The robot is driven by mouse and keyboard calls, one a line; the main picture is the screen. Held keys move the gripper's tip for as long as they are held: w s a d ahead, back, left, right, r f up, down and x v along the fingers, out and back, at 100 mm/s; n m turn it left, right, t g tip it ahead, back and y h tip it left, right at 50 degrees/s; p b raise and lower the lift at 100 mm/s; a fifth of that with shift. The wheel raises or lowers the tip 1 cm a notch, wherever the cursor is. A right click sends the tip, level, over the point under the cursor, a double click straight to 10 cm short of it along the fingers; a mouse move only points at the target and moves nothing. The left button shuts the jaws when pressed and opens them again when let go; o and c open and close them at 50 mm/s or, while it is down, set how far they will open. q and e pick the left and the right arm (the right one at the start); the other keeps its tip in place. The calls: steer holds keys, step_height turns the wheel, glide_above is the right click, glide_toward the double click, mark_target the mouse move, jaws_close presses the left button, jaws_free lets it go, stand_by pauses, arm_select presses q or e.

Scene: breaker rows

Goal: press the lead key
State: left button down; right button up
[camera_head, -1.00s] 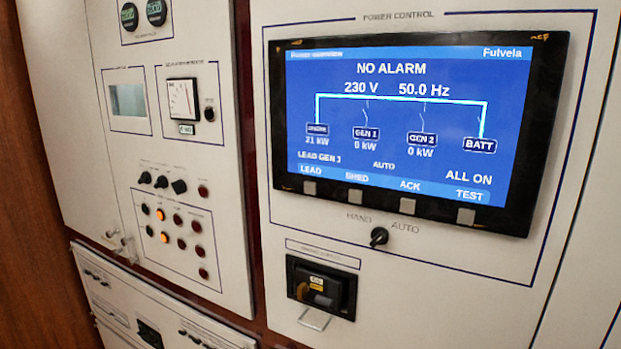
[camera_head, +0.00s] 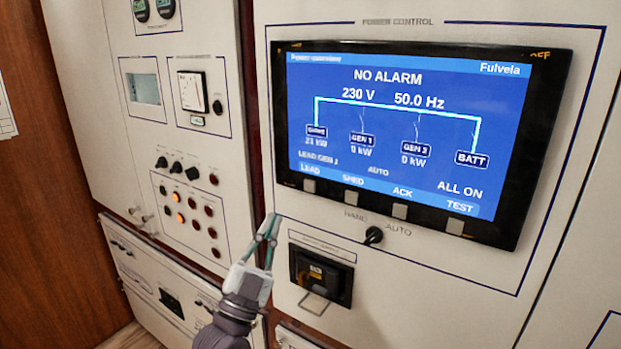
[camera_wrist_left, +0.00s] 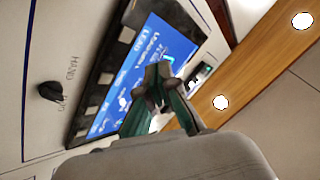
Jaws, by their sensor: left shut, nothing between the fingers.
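The lead key is the grey square button (camera_head: 309,186) under the word LEAD, at the lower left of the black-framed screen (camera_head: 405,130). The screen reads NO ALARM and LEAD GEN, with a digit too blurred to read. My left gripper (camera_head: 269,223) is shut and empty, below and left of the lead key and apart from it in the picture. In the left wrist view the shut fingertips (camera_wrist_left: 160,72) show in front of the screen (camera_wrist_left: 150,65), with its row of keys along the screen's edge. My right gripper is in neither view.
A black HAND/AUTO knob (camera_head: 373,235) sits under the screen. A black breaker (camera_head: 321,274) with a handle is below it, right of my gripper. A panel of knobs and lamps (camera_head: 190,213) stands to the left, two lamps lit orange.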

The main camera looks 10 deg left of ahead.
mark_target(310, 186)
arm_select(q)
steer(key=r, duration=0.1)
steer(key=s+r, duration=0.1)
steer(key=shift+s+r+t, duration=0.1)
steer(key=shift+r+t, duration=0.25)
steer(key=shift+t, duration=0.05)
steer(key=w+d+b, duration=0.2)
steer(key=w+d, duration=0.1)
steer(key=w, duration=0.5)
steer(key=shift+w, duration=0.2)
stand_by(1.0)
stand_by(0.3)
steer(key=shift+w+d, duration=0.15)
steer(key=shift+w, duration=0.2)
